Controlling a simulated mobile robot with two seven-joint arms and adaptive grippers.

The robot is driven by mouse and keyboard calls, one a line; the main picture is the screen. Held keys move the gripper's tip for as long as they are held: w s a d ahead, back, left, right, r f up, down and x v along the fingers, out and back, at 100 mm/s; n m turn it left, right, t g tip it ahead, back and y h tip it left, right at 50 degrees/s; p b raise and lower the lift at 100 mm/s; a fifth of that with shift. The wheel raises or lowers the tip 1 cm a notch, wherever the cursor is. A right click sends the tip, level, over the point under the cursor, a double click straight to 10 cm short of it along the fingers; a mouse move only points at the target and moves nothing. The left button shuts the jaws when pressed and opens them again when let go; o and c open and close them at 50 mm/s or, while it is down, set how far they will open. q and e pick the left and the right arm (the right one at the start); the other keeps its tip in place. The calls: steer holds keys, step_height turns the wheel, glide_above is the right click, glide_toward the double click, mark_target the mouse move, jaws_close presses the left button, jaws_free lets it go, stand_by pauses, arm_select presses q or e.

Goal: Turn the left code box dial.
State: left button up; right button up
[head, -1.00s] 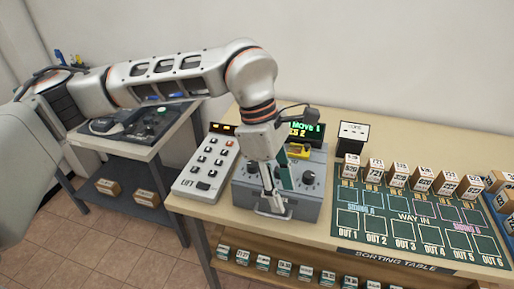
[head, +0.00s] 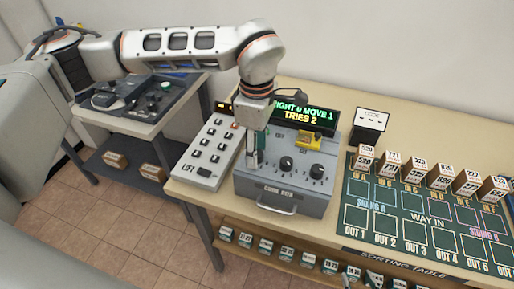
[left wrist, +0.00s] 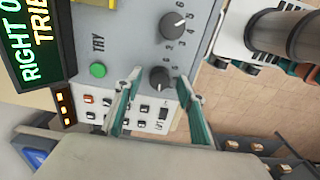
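The grey code box (head: 285,203) stands on the table with a handle on its front. Its left dial (head: 286,163) and right dial (head: 317,171) are dark knobs with pointer marks. Only tips of what seems my right gripper (head: 374,280) show at the bottom edge.
A green TRY button (left wrist: 97,70) is near the left dial. The LIFT keypad (head: 208,152) stands close left of the box. The sorting mat (head: 425,215) lies right.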

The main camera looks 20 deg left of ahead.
arm_select(q)
steer(key=shift+f, duration=0.15)
arm_select(e)
steer(key=shift+w+r, duration=0.2)
steer(key=shift+r, duration=0.1)
arm_select(q)
steer(key=shift+c, duration=0.5)
steer(key=c, duration=1)
steer(key=shift+c, duration=0.2)
arm_select(e)
steer(key=shift+s+f, duration=0.15)
steer(key=shift+f, duration=0.1)
steer(key=shift+f, duration=0.1)
